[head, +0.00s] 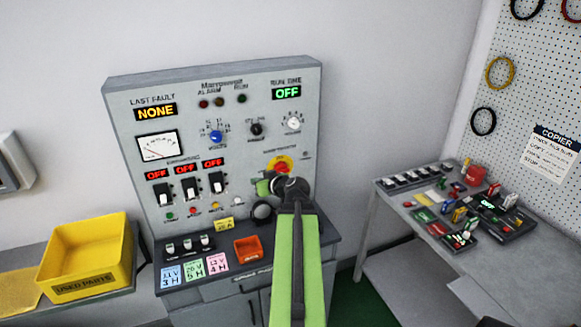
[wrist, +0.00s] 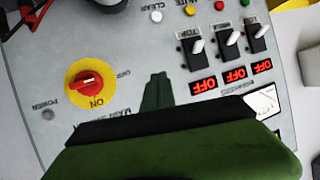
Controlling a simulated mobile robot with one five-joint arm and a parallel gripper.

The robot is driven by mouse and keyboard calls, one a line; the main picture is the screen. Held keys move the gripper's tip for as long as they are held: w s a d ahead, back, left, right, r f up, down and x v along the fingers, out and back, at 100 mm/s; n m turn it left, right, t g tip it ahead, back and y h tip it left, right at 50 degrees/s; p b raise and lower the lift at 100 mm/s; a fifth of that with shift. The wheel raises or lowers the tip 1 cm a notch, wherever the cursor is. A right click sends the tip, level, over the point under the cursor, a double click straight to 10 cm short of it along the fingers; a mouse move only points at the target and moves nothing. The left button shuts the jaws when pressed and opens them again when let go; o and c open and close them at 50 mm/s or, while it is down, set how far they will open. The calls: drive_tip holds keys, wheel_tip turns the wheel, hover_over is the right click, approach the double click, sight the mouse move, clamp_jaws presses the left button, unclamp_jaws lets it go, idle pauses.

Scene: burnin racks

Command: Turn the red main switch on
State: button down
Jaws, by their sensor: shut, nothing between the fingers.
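The red main switch (head: 281,163) is a rotary knob on a round yellow plate, on the right half of the grey upright panel. My arm partly covers its lower edge in the head view. In the wrist view, turned nearly upside down, the switch (wrist: 88,84) shows whole, with OFF and ON printed beside it; its exact setting is hard to tell. My green gripper (wrist: 156,80) is shut and empty, to the right of the switch in the wrist view and apart from it. In the head view my gripper (head: 264,187) is just below and left of the switch.
The panel's run time display (head: 286,93) reads OFF, as do several red displays above the toggle switches (head: 190,187). A yellow bin (head: 85,245) stands left, a small orange tray (head: 248,250) below the panel. A cluttered bench (head: 400,210) stands right.

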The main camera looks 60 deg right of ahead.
drive_tip(key=s+d+r+m+h, duration=0.2)
drive_tip(key=s+d+r+h, duration=0.25)
drive_tip(key=s+d, duration=0.7)
drive_tip(key=b, duration=0.3)
hover_over(282, 170)
drive_tip(key=s+d, duration=0.2)
drive_tip(key=s, duration=0.1)
drive_tip(key=f, duration=0.3)
drive_tip(key=shift+s+a+f, duration=0.1)
drive_tip(key=shift+a+f, duration=0.1)
drive_tip(key=f+b, duration=0.3)
drive_tip(key=shift+s+a+f, duration=0.2)
drive_tip(key=shift+s+a, duration=0.05)
drive_tip(key=shift+r, duration=0.1)
